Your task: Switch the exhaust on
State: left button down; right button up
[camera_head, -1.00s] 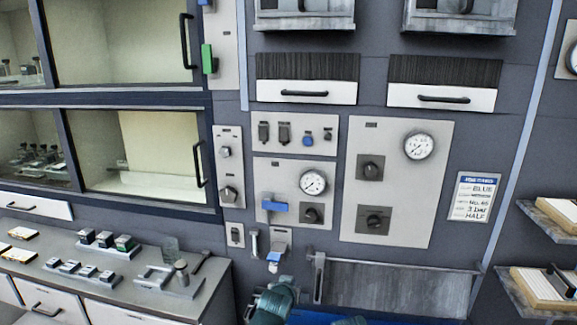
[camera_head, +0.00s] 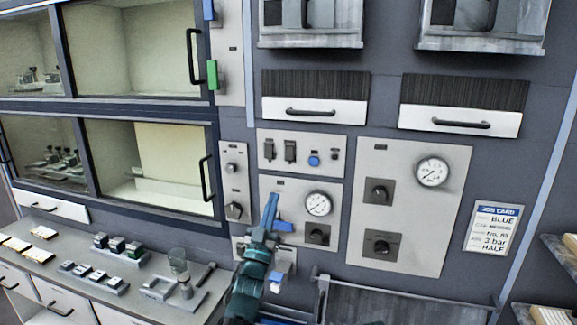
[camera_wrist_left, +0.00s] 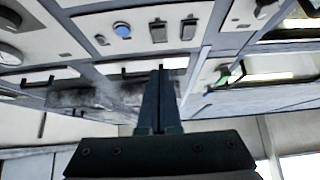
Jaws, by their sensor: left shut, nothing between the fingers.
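A small pale switch panel (camera_head: 325,142) on the wall carries two dark switches (camera_head: 269,149) (camera_head: 290,151), a round blue button (camera_head: 314,161) and a small dark knob (camera_head: 335,155). Their labels are too small to read, so I cannot tell which one is the exhaust. The blue button (camera_wrist_left: 122,30) and the dark switches (camera_wrist_left: 158,31) also show in the left wrist view. My left gripper (camera_head: 271,196) is shut and empty, pointing up just below the switch panel, in front of the gauge panel. Its fingers (camera_wrist_left: 161,74) are together in the wrist view. My right gripper is out of view.
The gauge panel (camera_head: 275,190) has a gauge (camera_head: 318,204), a blue lever (camera_head: 284,227) partly behind my gripper, and a knob (camera_head: 317,234). A larger panel (camera_head: 437,225) stands right, beside a job card (camera_head: 493,228). Glass-fronted cabinets and a cluttered counter (camera_head: 200,309) are left.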

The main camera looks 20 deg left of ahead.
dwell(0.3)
pick_arm(q)
jog(key=p, duration=0.6)
send_near(289, 155)
notch_tip(289, 155, up, 4)
jog(key=w, duration=0.4)
jog(key=shift+f, duration=0.15)
jog(key=shift+w+d, duration=0.1)
jog(key=shift+w, duration=0.2)
